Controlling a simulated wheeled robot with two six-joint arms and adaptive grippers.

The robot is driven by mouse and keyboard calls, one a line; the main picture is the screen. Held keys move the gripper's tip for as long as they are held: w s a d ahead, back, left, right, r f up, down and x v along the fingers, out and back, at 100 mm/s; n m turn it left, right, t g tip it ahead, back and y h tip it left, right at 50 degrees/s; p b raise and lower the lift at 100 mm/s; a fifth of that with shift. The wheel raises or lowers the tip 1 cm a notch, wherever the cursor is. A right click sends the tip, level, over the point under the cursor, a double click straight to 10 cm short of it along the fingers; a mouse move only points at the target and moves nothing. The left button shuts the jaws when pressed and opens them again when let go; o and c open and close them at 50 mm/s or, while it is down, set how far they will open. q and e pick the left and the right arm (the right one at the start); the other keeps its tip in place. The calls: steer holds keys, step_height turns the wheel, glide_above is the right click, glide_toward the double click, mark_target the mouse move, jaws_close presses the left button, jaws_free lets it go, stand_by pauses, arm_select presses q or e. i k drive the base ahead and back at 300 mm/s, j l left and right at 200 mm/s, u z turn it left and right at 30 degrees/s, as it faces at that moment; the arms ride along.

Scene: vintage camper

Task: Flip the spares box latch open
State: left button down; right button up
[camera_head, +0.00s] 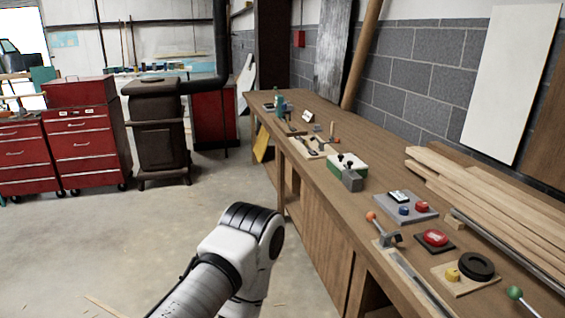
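A small green and white box (337,169) stands on the long wooden workbench (335,128), in the middle of its length, with a grey block (352,180) at its near side. Small dark parts show on its top. I cannot tell whether this is the spares box, and no latch can be made out at this size. One of my white and black arms reaches up from the bottom of the head view, to the left of the bench. Neither gripper shows.
Long planks (470,190) lie along the back. The floor left of the bench is mostly clear.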

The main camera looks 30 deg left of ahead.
mark_target(351, 164)
steer(key=u, duration=0.45)
steer(key=i+j, duration=0.3)
steer(key=i+j+z, duration=0.1)
steer(key=i+j, duration=0.15)
steer(key=j, duration=0.2)
steer(key=i+j, duration=0.3)
steer(key=j, duration=0.15)
steer(key=i+j+z, duration=0.1)
steer(key=i+j, duration=0.15)
steer(key=j, duration=0.15)
steer(key=i+j, duration=0.25)
steer(key=j, duration=0.15)
steer(key=i+j, duration=0.25)
steer(key=j, duration=0.2)
steer(key=i+j+z, duration=0.1)
steer(key=i+j, duration=0.15)
steer(key=j, duration=0.15)
steer(key=i+j, duration=0.25)
steer(key=j, duration=0.2)
steer(key=z, duration=0.05)
